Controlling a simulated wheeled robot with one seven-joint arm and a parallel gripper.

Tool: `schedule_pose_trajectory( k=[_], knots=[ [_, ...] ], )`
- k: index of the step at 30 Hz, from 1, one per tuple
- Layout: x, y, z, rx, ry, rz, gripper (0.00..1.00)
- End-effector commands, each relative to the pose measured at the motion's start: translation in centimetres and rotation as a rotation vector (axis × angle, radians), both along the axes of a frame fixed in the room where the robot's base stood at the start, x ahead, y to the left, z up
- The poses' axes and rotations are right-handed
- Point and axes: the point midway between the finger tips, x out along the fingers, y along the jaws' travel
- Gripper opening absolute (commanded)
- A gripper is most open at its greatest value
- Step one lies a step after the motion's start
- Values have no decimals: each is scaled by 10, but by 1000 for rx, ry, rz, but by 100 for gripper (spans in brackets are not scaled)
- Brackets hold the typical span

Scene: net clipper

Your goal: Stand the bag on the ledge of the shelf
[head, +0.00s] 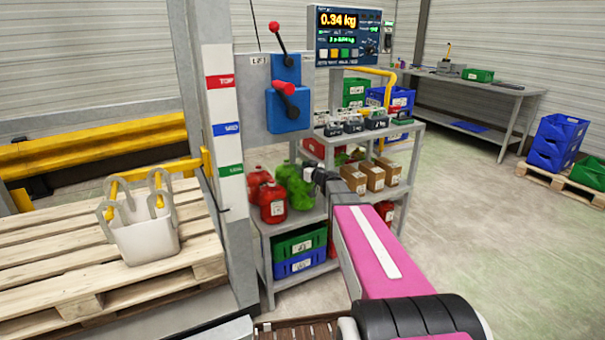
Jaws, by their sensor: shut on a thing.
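My pink and black arm reaches forward to the grey shelf (310,214). My gripper (312,172) is small and dark at its end, shut on a green bag (297,188). The green bag is crumpled in outline and is at the left part of the middle ledge, just right of the red bags. I cannot tell whether its bottom touches the ledge. The fingertips are partly hidden against the bag. Two red bags (272,205) with white labels stand at the ledge's left end.
Brown boxes (372,175) stand on the ledge to the right. Green and blue crates (298,264) fill the lower shelf. A post (228,130) and a panel with red-knobbed levers (288,105) stand at left. A pale tote (145,237) sits on pallets.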

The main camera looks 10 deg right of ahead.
Motion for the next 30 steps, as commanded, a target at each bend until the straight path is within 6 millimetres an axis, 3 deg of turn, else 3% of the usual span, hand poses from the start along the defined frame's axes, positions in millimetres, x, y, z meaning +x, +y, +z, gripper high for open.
schedule_pose_trajectory(
  k=[5,16,17,18,19,30],
  knots=[
    [0,0,-21,1,1,0,0],
    [0,0,-25,1,-1,0,0],
    [0,0,-26,0,0,0,41],
    [0,0,-25,-1,-1,0,54],
    [0,0,-25,-1,-1,0,60],
    [-3,-1,-23,-1,-1,-1,60]
  ],
)
